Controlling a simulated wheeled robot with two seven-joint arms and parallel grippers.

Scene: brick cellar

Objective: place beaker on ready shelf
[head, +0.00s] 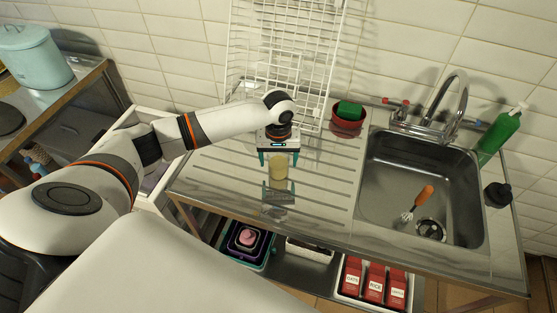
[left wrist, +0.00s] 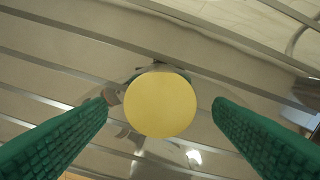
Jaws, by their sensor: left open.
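A pale yellow beaker (head: 278,170) stands upright on the ridged steel drainboard (head: 225,165) in the head view. In the left wrist view its round yellow top (left wrist: 160,105) lies between the two green fingers. My left gripper (head: 279,158) points down just above the beaker, open, with a finger to either side. Clear gaps show between beaker and fingers, and it is not held. Which surface is the ready shelf I cannot tell; a shelf (head: 320,275) lies under the counter. My right gripper is not in view.
A white wire rack (head: 285,40) stands behind the drainboard. A red pot with a green sponge (head: 348,112) is right of my gripper. The sink (head: 400,175) holds an orange-handled brush (head: 424,195). A green bottle (head: 500,135) stands far right. Red boxes (head: 375,282) sit below.

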